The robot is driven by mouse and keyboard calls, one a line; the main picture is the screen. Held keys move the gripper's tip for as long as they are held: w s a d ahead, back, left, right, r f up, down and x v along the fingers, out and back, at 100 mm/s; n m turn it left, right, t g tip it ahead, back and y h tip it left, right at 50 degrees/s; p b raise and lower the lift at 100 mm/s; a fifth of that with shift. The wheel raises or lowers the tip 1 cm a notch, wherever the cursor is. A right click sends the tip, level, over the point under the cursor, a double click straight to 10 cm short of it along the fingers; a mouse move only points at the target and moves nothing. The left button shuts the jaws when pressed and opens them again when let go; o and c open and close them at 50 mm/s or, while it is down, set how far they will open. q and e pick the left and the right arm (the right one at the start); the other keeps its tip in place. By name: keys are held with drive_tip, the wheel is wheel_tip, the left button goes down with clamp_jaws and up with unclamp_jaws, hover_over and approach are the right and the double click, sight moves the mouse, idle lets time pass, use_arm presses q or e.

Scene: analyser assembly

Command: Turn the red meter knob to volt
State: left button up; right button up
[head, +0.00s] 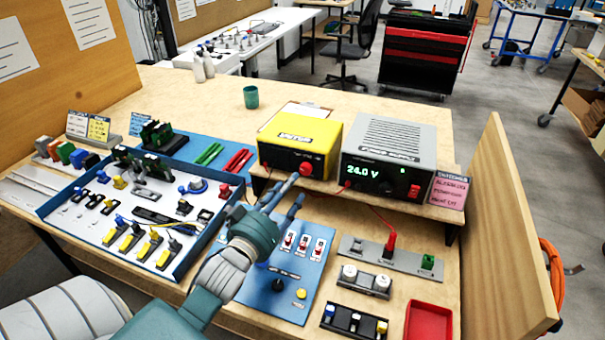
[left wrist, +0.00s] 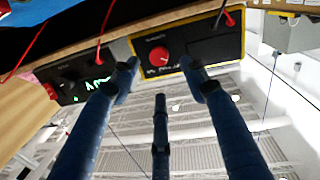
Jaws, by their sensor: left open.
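The yellow meter (head: 298,138) stands on a raised wooden shelf at the back of the bench. Its red knob (head: 306,168) is on the black front face. In the left wrist view the red knob (left wrist: 160,56) shows between the spread fingers, with the meter upside down. My left gripper (head: 290,192) is in front of and slightly below the meter, its blue fingers pointing toward the knob. The fingers are open and appear apart from the knob. The knob's pointer is too small to read. My right gripper is not in view.
The grey power supply (head: 388,155) reading 24.0 V stands right of the meter. A blue switch panel (head: 285,275) lies under my left arm. A blue-rimmed tray of parts (head: 60,228) is left. A red tray (head: 428,322) and wooden side panel (head: 505,230) are right.

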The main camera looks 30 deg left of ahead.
sight(304, 171)
use_arm(q)
drive_tip(key=w, duration=0.5)
drive_tip(key=w+a, duration=0.1)
drive_tip(key=w, duration=0.1)
drive_tip(key=shift+w+p, duration=0.3)
drive_tip(key=shift+f, duration=0.1)
clamp_jaws()
